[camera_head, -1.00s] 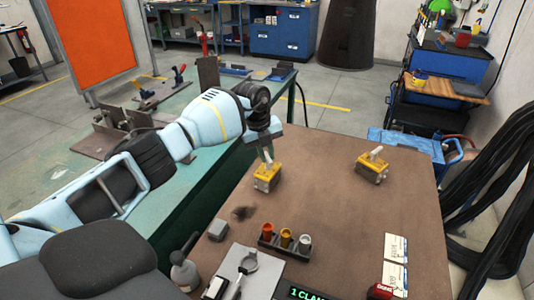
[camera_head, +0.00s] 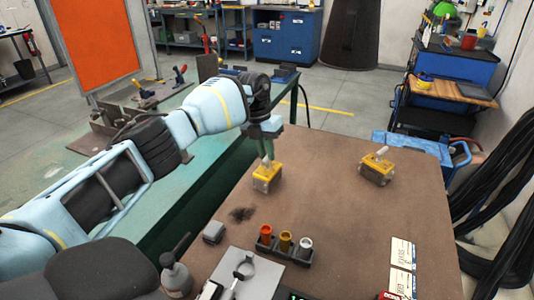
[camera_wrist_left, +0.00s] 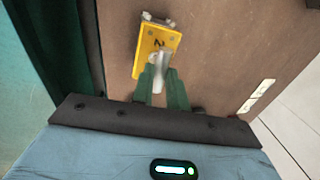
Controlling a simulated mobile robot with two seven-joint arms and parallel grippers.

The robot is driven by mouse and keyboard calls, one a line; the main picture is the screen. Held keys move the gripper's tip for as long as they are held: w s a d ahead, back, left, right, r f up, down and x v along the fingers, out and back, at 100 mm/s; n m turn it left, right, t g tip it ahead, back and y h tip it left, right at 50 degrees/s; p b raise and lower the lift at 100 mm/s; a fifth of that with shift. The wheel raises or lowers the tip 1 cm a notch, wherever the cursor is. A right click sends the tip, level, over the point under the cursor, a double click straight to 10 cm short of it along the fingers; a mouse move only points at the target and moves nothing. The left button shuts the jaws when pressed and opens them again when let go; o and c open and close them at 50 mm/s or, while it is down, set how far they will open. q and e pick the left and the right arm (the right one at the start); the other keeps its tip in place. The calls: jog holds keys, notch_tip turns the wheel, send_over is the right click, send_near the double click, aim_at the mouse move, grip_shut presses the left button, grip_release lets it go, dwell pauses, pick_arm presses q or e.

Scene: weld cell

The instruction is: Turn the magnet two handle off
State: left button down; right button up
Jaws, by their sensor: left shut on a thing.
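Magnet two (camera_head: 267,178), a yellow block with a dark "2" on top, sits on the brown table near its back left edge. It also shows in the wrist view (camera_wrist_left: 156,42). Its pale metal handle (camera_wrist_left: 160,72) rises between the fingers. My left gripper (camera_head: 267,157) reaches down from above, its green fingers shut on this handle; the fingers also show in the wrist view (camera_wrist_left: 163,84). The fingers partly hide the handle. My right gripper is in no view.
A second yellow magnet (camera_head: 375,171) with a pale handle stands to the right. Several small cups in a dark rack (camera_head: 287,249), a grey box (camera_head: 213,232) and a bottle (camera_head: 175,275) are nearer. The table between the magnets is clear.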

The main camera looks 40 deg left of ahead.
pick_arm(q)
jog(key=shift+r+m, duration=0.1)
jog(key=shift+m, duration=0.2)
dwell(0.4)
jog(key=c, duration=1.4)
grip_release()
jog(key=r, duration=0.2)
jog(key=a+r, duration=0.1)
jog(key=r, duration=0.4)
jog(key=shift+s+a+r, duration=0.1)
jog(key=shift+a+r, duration=0.1)
jog(key=shift+r, duration=0.1)
